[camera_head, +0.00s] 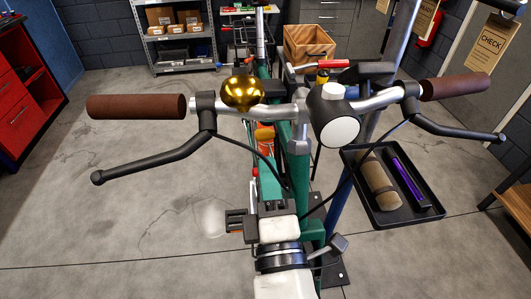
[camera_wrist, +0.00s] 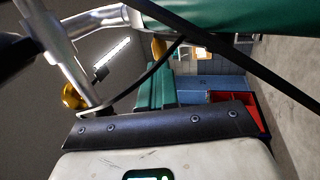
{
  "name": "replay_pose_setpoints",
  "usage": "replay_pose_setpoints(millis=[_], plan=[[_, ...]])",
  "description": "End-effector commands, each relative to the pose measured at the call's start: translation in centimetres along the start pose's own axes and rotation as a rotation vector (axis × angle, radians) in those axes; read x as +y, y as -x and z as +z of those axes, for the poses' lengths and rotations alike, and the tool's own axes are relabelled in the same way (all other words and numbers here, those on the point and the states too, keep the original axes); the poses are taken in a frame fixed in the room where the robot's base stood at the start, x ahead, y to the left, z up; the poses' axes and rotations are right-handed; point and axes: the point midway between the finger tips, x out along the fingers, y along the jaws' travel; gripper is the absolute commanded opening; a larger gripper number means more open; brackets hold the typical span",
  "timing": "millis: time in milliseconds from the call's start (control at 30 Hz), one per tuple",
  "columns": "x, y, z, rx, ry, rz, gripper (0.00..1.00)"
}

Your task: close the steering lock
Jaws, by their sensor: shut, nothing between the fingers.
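The bike's handlebar (camera_head: 285,108) spans the head view, with brown grips at both ends and a green frame below. At its middle is a dark round unit with a pale disc face (camera_head: 337,131) and a light knob on top. I cannot make out which part is the steering lock, or whether it is open. My gripper (camera_head: 232,222), dark, is below and left of that unit, beside the green frame; it is shut and empty. The wrist view shows the silver bars (camera_wrist: 72,58) and green tube (camera_wrist: 235,18) close by, but not the fingertips.
A gold bell (camera_head: 242,93) and black brake levers (camera_head: 155,158) stick out from the bar. A black tray (camera_head: 392,187) with a tan roll and a purple item is at right. Shelves (camera_head: 182,42) and a wooden crate (camera_head: 308,44) stand behind. Open floor lies at left.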

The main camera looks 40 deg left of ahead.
Motion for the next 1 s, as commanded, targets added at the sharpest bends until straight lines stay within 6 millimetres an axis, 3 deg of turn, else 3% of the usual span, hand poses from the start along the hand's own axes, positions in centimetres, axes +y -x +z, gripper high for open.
replay_pose_setpoints(millis=[100,300,767,1000], plan=[[0.0,-1.7,0.0,0.000,0.002,0.000,0.00],[0.0,-3.2,0.0,0.000,0.000,0.000,0.00],[0.0,-3.5,-0.1,0.000,0.000,-0.003,0.00],[0.1,-5.1,-1.0,0.001,0.001,-0.054,0.00]])
